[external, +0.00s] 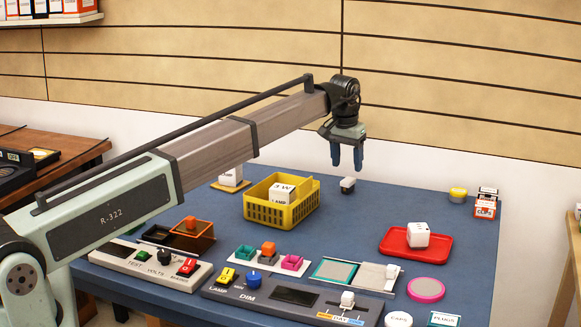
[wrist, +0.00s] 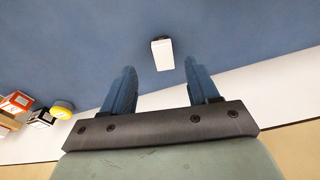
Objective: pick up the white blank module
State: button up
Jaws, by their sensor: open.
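A small white module (external: 347,182) with a dark lower part stands on the blue table near its back edge. In the wrist view the white module (wrist: 162,54) shows a plain, unmarked face, just beyond the gap between the fingertips. My gripper (external: 347,162) points down above it, with blue fingers apart and nothing between them. The wrist view also shows my gripper (wrist: 159,76) open. Fingers and module look apart in the external view.
A yellow basket (external: 285,218) holding a labelled white block (external: 282,192) stands to the left. A red tray (external: 398,252) with a marked white cube (external: 418,234) lies front right. Control panels (external: 222,290) line the front. Table around the module is clear; the wall is close behind.

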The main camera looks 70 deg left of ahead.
aim_at(348, 180)
jog(key=shift+w+a+f, duration=0.25)
jog(key=shift+f, duration=0.95)
jog(key=shift+w+a+f, duration=0.2)
jog(key=shift+f, duration=0.95)
jog(key=shift+w+a+f, duration=0.25)
jog(key=shift+f, duration=0.95)
jog(key=c, duration=1)
jog(key=shift+c, duration=0.2)
jog(key=shift+r, duration=0.15)
